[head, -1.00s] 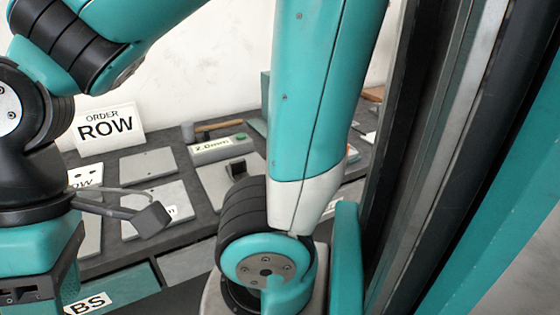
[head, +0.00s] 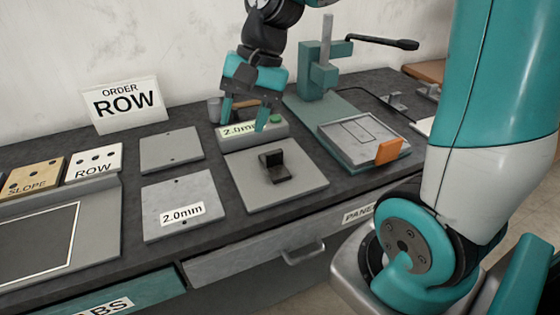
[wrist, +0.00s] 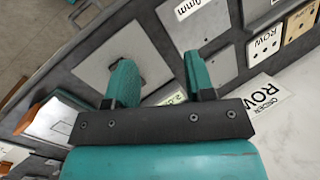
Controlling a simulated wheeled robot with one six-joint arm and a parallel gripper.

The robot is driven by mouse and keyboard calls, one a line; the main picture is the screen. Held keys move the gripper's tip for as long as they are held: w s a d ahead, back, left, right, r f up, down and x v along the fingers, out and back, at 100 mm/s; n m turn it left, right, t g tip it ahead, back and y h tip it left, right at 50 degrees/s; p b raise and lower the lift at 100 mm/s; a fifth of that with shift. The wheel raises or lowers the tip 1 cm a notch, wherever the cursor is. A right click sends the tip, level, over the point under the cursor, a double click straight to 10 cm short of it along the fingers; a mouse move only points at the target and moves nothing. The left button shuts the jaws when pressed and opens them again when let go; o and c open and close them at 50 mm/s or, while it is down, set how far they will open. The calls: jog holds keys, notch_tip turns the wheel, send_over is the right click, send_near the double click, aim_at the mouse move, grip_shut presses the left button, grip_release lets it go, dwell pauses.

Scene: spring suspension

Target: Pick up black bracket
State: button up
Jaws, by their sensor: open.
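The black bracket (head: 274,166) is a small L-shaped piece. It rests on a grey square plate (head: 255,195) on the dark workbench in the head view. My gripper (head: 245,114) is open and empty, fingers pointing down, above and behind the bracket, near a grey block labelled 2.0mm (head: 280,131). In the wrist view, my gripper's (wrist: 160,76) two fingers are spread with nothing between them. The grey plate (wrist: 100,50) shows beyond the left finger there; the bracket is mostly hidden by that finger.
A green press-like fixture (head: 318,80) with a lever stands to the right of my gripper. A tray with an orange tab (head: 388,151) is in front of it. A flat 2.0mm panel (head: 163,222) lies left of the bracket's plate. An ORDER ROW sign (head: 124,104) stands at the back.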

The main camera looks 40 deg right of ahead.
jog(key=w+d+f+m, duration=0.2)
jog(key=w+d+m, duration=0.3)
jog(key=d+m, duration=0.45)
jog(key=m, duration=0.4)
send_near(274, 152)
jog(key=shift+m+t, duration=0.3)
jog(key=shift+m, duration=0.05)
jog(key=x, duration=0.4)
jog(key=shift+s+a+f+p, duration=0.1)
jog(key=shift+s+f+p, duration=0.2)
jog(key=shift+f+p, duration=0.05)
jog(key=shift+p+x, duration=0.6)
jog(key=shift+x, duration=2.45)
jog(key=shift+w, duration=0.15)
grip_shut()
